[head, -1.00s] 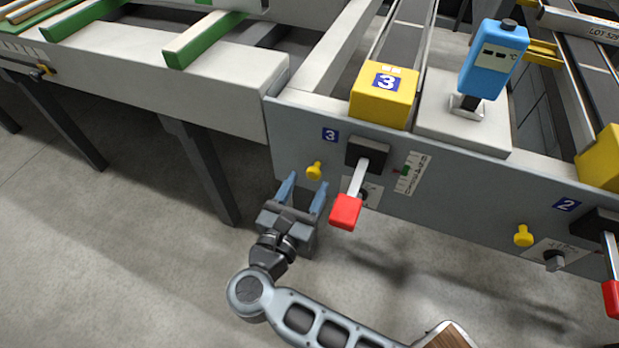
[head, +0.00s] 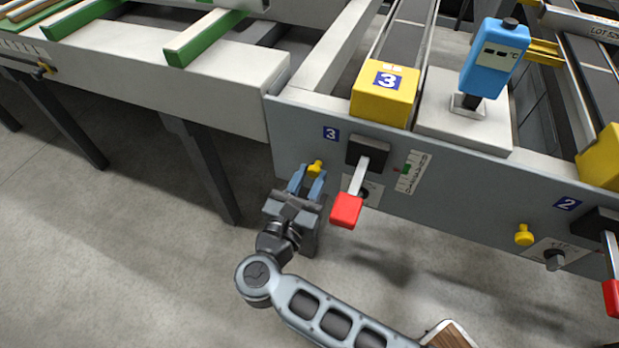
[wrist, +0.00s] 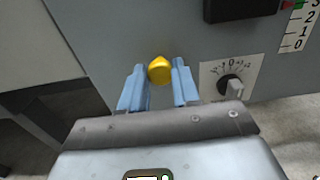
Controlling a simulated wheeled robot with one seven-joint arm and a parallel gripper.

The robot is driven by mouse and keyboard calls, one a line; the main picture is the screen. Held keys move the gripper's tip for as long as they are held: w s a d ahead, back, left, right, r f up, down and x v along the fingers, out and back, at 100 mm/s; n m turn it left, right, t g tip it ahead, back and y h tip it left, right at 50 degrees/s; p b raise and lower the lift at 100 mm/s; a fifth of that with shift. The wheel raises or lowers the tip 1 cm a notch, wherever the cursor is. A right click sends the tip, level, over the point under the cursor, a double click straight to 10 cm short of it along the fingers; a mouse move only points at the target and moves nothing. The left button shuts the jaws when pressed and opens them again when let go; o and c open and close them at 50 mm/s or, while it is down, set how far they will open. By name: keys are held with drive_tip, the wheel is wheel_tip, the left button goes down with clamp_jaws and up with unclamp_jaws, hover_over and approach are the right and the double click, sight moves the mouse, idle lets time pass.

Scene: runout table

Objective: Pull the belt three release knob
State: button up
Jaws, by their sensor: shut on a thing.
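The yellow belt three release knob (head: 316,167) sticks out of the grey panel, below the blue "3" label (head: 330,134). It also shows in the wrist view (wrist: 160,69), between the tips of the blue fingers. My gripper (head: 308,180) is at the panel with its fingers on either side of the knob, shut on it. In the wrist view my gripper (wrist: 160,82) partly hides the knob's lower sides.
A red-handled lever (head: 346,209) hangs just right of my gripper. A black dial (wrist: 231,87) and a scale (head: 412,173) are to the right. Belt two's yellow knob (head: 524,235) is farther right. A table leg (head: 203,165) stands to the left.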

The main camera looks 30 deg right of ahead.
clamp_jaws()
drive_tip(key=shift+s+a+f+b, duration=0.2)
drive_tip(key=shift+s+a+b, duration=0.25)
drive_tip(key=shift+a+b, duration=0.1)
drive_tip(key=shift+s+a+r, duration=0.15)
drive_tip(key=shift+a, duration=0.05)
drive_tip(key=o, duration=0.9)
unclamp_jaws()
drive_tip(key=v, duration=0.8)
